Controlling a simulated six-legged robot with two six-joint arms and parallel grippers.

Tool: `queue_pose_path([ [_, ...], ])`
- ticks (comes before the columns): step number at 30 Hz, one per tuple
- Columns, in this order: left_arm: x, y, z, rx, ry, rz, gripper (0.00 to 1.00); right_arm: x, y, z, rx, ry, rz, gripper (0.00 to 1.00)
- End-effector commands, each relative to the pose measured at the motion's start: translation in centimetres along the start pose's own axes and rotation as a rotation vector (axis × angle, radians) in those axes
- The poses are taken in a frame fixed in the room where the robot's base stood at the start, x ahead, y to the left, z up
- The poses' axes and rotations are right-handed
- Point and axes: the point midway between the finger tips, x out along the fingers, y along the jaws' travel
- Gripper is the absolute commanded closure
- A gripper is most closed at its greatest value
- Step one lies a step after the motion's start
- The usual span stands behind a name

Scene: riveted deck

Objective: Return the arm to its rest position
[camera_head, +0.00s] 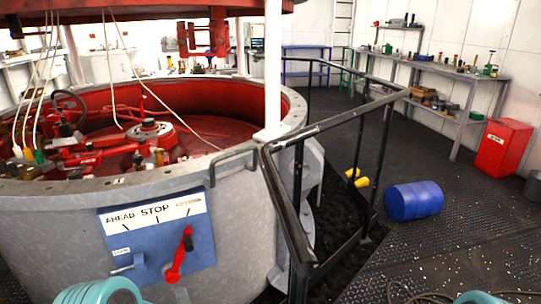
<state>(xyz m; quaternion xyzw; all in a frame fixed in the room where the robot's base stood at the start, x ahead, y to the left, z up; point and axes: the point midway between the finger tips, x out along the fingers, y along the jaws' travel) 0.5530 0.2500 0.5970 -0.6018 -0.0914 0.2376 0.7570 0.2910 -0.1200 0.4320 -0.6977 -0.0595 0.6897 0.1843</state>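Two rounded teal parts, which look like parts of my own arms, show at the bottom edge, one at the left and one at the right. No gripper fingers show, so both grippers are out of view. A blue control panel (207,252) is fixed to the grey drum wall at the left. It bears a white plate (155,212) marked AHEAD and STOP, with a third word at the right hard to read. A red lever (181,256) on the panel leans up and to the right. No arm is seen touching it.
A black railing (291,208) stands right of the grey drum (60,230). A blue barrel (414,201) lies on the dark deck (440,245), with yellow objects (357,178) nearby. A red bin (503,146) and shelves (455,72) line the right wall. Cables (420,297) lie at lower right.

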Motion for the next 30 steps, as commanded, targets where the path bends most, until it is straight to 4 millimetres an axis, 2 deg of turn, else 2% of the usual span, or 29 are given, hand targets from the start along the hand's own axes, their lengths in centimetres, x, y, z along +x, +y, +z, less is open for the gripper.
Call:
queue_pose_path([
  [1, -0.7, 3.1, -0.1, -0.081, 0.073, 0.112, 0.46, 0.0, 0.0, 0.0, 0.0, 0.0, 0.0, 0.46],
  [3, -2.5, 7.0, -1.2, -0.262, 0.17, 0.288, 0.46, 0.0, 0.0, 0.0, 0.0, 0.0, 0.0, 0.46],
  [5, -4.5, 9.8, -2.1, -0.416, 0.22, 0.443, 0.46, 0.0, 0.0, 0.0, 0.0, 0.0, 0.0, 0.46],
  [6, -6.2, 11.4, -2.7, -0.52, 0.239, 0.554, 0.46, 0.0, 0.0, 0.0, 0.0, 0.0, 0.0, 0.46],
  [8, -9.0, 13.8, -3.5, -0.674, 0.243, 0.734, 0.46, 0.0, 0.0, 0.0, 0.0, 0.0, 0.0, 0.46],
  [9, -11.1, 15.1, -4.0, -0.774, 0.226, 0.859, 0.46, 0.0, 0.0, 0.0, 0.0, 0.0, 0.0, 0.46],
  [12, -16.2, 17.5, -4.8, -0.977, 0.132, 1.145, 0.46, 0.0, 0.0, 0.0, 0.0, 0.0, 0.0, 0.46],
  [15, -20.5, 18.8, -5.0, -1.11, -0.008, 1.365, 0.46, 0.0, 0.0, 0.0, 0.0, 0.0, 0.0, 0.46],
  [18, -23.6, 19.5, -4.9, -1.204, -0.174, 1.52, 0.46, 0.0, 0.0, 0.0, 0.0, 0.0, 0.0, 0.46],
  [21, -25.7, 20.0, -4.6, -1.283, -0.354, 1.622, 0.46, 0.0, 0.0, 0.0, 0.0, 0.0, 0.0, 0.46],
  [24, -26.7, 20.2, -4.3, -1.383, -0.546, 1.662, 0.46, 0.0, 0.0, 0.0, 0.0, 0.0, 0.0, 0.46],
  [26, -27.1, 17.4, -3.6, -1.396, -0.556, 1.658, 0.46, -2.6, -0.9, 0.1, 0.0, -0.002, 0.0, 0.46],
  [30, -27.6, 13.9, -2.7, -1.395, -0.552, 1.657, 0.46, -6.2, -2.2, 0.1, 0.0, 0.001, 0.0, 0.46],
])
